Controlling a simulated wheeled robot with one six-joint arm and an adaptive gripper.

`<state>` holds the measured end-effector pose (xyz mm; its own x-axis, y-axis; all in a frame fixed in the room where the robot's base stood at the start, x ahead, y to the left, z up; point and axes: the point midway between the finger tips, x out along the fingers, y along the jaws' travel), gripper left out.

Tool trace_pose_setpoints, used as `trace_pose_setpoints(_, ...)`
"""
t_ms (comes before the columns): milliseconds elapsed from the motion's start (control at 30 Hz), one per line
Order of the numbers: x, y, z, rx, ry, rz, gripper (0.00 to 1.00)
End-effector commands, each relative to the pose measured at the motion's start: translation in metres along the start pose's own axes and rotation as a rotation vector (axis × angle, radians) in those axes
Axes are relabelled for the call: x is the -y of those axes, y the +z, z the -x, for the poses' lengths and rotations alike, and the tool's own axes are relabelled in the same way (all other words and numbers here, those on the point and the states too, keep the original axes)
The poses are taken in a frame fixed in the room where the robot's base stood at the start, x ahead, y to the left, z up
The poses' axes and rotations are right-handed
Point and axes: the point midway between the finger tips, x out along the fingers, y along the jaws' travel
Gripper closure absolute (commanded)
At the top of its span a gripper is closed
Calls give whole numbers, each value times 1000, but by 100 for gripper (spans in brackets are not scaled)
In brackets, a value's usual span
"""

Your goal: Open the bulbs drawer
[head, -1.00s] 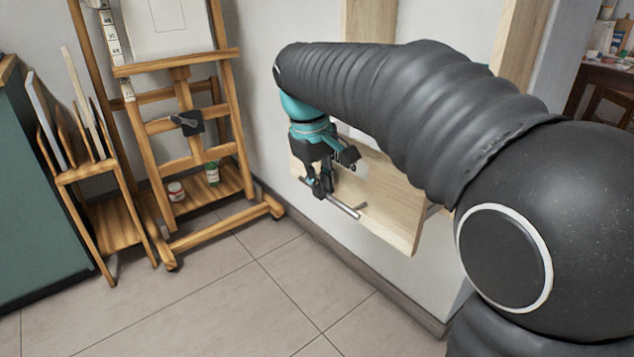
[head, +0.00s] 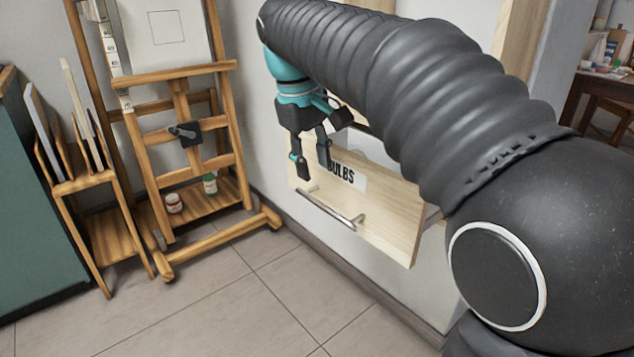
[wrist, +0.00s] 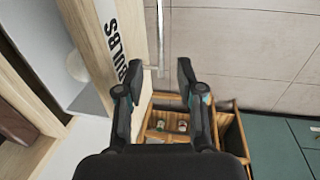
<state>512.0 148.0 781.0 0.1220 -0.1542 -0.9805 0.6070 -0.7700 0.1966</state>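A metal bar handle (head: 335,212) runs along the front. My gripper (head: 313,166) is above the handle, apart from it, with its fingers spread and nothing between them. In the wrist view the handle (wrist: 161,35) lies beyond the open fingertips (wrist: 154,80). My arm hides part of the unit.
A wooden easel (head: 180,150) with two small jars (head: 174,203) on its lower shelf stands to the left. A wooden rack (head: 85,185) and a green cabinet (head: 35,220) are further left. The tiled floor (head: 250,300) before the drawer is clear.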

Motion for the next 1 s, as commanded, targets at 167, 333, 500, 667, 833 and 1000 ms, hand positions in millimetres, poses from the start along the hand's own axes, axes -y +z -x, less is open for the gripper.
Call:
trace_pose_setpoints(167,0,0,25,0,0,1,63)
trace_pose_setpoints(333,0,0,36,1,0,1,63)
trace_pose_setpoints(500,0,0,37,2,0,1,63)
trace_pose_setpoints(667,0,1,37,2,0,0,63)
trace_pose_setpoints(833,-5,16,38,-18,-2,-31,63)
trace_pose_setpoints(1000,-15,62,32,-81,-9,-130,63)
